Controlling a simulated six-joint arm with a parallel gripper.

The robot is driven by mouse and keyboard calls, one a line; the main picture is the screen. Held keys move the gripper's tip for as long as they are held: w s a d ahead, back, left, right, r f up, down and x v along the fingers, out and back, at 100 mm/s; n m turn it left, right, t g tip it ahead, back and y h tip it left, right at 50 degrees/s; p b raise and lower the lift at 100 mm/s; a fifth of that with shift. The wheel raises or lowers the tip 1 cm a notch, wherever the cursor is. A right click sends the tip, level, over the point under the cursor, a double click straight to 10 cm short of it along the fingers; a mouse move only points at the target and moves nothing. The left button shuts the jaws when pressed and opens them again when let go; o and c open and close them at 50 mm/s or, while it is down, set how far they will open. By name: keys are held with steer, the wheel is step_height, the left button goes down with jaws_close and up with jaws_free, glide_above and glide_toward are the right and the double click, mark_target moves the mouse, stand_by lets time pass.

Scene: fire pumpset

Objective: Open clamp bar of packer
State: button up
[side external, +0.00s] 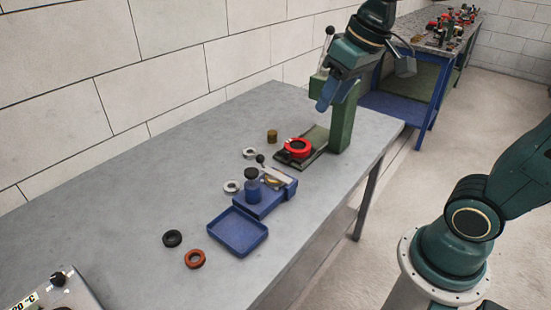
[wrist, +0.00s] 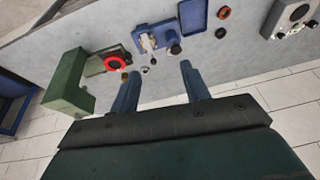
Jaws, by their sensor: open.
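A blue fixture (side external: 262,203), which looks like the packer, sits mid-table. The fixture also shows in the wrist view (wrist: 163,36), beyond my fingertips; whether the bar is shut down is too small to tell. My gripper (side external: 323,104) hangs above the table by the green press, well apart from the fixture. In the wrist view its two fingers (wrist: 160,70) are spread with nothing between them.
The green press (side external: 345,118) with a red ring (side external: 297,148) on its base stands behind the fixture.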

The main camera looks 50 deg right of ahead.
steer(key=w+d+f+g, duration=0.1)
steer(key=w+f, duration=0.1)
steer(key=w, duration=0.4)
steer(key=w+d+f+g, duration=0.1)
steer(key=w+d+f, duration=0.1)
steer(key=w, duration=0.5)
steer(key=m+g+y, duration=0.2)
glide_above(261, 155)
steer(key=d, duration=0.3)
steer(key=d+x, duration=0.2)
steer(key=x, duration=0.7)
steer(key=shift+s+a+f, duration=0.15)
steer(key=shift+s+f, duration=0.05)
steer(key=shift+f, duration=0.15)
steer(key=shift+f, duration=0.1)
steer(key=x, duration=1.3)
steer(key=shift+w+f, duration=0.25)
steer(key=shift+f, duration=0.05)
jaws_close()
